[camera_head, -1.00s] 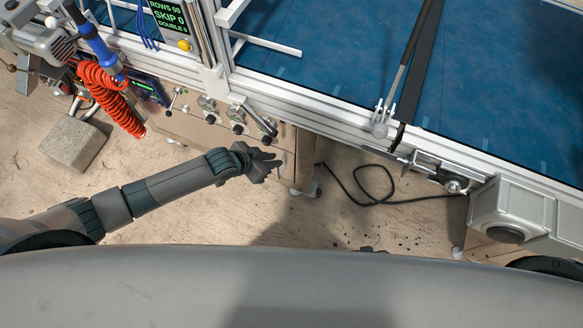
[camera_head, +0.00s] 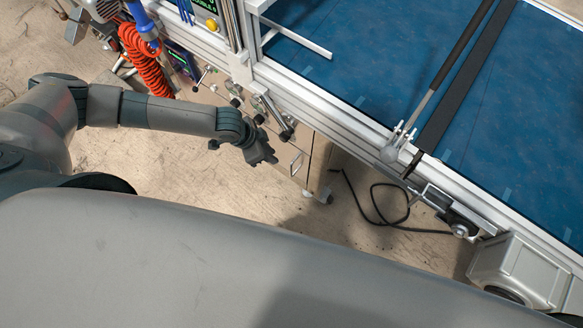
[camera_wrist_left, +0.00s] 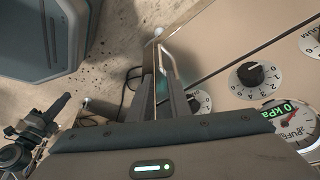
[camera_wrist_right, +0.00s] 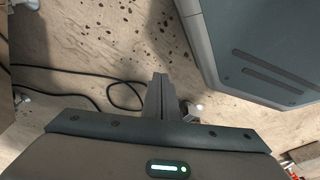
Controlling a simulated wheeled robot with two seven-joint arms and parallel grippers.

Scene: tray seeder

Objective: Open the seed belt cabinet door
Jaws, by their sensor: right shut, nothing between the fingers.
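The tan cabinet (camera_head: 318,160) stands under the frame of the machine. Its front panel, with a pale upright handle (camera_head: 296,163), looks flush and shut in the head view. My left gripper (camera_head: 268,160) is just left of that handle, close to the panel. In the left wrist view its two fingers (camera_wrist_left: 164,88) are apart, and a thin silver bar (camera_wrist_left: 169,62) shows at their tips. I cannot tell whether they touch it. My right gripper (camera_wrist_right: 160,95) shows in the right wrist view, shut and empty above the floor; it is hidden in the head view.
Dials and knobs (camera_wrist_left: 250,74) line the cabinet front beside my left gripper. A black cable (camera_head: 376,205) lies on the floor right of the cabinet. A blue belt bed (camera_head: 350,60) is above, and a red coiled hose (camera_head: 142,60) hangs at the left. Bare floor lies in front.

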